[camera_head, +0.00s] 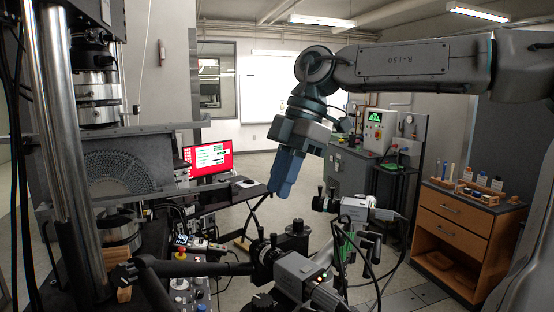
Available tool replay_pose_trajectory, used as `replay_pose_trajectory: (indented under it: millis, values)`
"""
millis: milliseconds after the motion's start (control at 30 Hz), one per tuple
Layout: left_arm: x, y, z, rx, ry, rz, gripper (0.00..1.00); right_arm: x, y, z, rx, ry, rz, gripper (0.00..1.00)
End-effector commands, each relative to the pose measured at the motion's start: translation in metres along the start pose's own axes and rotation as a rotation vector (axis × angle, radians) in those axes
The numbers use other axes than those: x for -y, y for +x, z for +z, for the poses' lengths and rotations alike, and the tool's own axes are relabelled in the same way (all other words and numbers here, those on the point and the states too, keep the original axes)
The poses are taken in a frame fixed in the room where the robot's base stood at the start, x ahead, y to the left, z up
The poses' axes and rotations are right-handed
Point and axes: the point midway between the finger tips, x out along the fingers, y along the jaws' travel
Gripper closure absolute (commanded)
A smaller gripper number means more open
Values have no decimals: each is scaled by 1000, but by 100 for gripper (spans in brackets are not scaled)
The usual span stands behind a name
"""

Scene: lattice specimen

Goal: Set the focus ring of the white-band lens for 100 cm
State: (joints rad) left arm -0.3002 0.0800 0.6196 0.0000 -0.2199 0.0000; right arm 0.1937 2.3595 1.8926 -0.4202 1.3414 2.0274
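Two grey cameras with black lenses stand low in the middle. The nearer camera (300,275) has its lens (264,262) pointing left. The farther camera (366,209) has its lens (325,201) also pointing left. I cannot make out for certain which lens carries a white band, and the ring markings are too small to read. My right gripper (281,190) hangs with its blue fingers pointing down, above and left of the farther lens in the picture and apart from both lenses. The fingers overlap from this side, so their opening is hidden. My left gripper is not in view.
Cables (372,262) hang by the cameras. A red-screened monitor (208,158) and a wooden drawer cabinet (455,232) stand behind.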

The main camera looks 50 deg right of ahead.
Motion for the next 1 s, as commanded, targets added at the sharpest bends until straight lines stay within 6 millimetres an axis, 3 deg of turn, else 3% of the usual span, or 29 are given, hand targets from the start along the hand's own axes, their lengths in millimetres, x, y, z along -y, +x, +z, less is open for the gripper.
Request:
replay_pose_trajectory:
  millis: [300,433,867,967,1000]
  values:
    - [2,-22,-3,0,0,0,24,1,55,-1,-3,-2,-5,80]
    - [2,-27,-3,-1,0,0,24,0,71,-1,-1,-1,-3,80]
    - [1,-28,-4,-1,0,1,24,0,83,0,-2,-1,1,80]
    - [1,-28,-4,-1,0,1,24,0,82,0,-2,-1,1,98]
    - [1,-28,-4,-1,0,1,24,0,82,0,-2,-1,1,100]
